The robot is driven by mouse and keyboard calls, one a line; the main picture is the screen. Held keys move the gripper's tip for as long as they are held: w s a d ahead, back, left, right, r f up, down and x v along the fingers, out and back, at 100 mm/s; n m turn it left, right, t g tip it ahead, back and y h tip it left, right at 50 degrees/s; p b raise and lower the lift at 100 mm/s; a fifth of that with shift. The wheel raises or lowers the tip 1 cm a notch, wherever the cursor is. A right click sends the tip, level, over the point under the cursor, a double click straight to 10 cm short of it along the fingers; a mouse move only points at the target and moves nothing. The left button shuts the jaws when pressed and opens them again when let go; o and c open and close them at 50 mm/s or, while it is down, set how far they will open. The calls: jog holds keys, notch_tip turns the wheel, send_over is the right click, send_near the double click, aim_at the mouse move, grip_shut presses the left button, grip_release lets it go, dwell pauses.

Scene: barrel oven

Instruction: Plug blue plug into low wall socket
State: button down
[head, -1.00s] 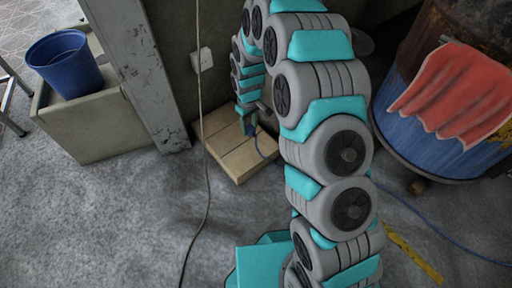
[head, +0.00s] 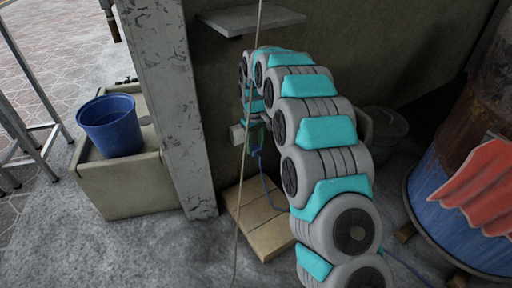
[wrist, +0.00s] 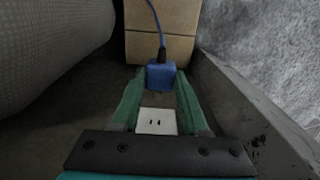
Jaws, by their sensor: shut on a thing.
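The blue plug (wrist: 161,75) is between the green fingertips of my gripper (wrist: 160,80) in the wrist view, and the gripper is shut on it. Its blue cord (wrist: 156,22) runs away from the far side of the plug. The white wall socket (wrist: 156,121) shows two dark slots, between the fingers and nearer the palm in the picture. Plug and socket look apart, with a dark gap between them. In the head view, my gripper (head: 254,132) is just right of the socket (head: 237,134), which it partly covers. The plug is mostly hidden there.
A shelf (head: 250,19) juts out above. A barrel (head: 450,195) with red cloth stands right.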

jog(key=shift+w, duration=0.15)
jog(key=shift+w+a+p, duration=0.35)
jog(key=shift+w+a, duration=0.45)
jog(key=shift+w, duration=0.35)
jog(key=shift+w+a+p, duration=0.3)
jog(key=shift+w+a, duration=0.5)
jog(key=shift+w, duration=0.35)
jog(key=shift+p, duration=0.4)
dwell(0.7)
jog(key=shift+w+a+p, duration=0.3)
jog(key=shift+w, duration=0.15)
dwell(0.5)
jog(key=shift+c, duration=1.7)
grip_release()
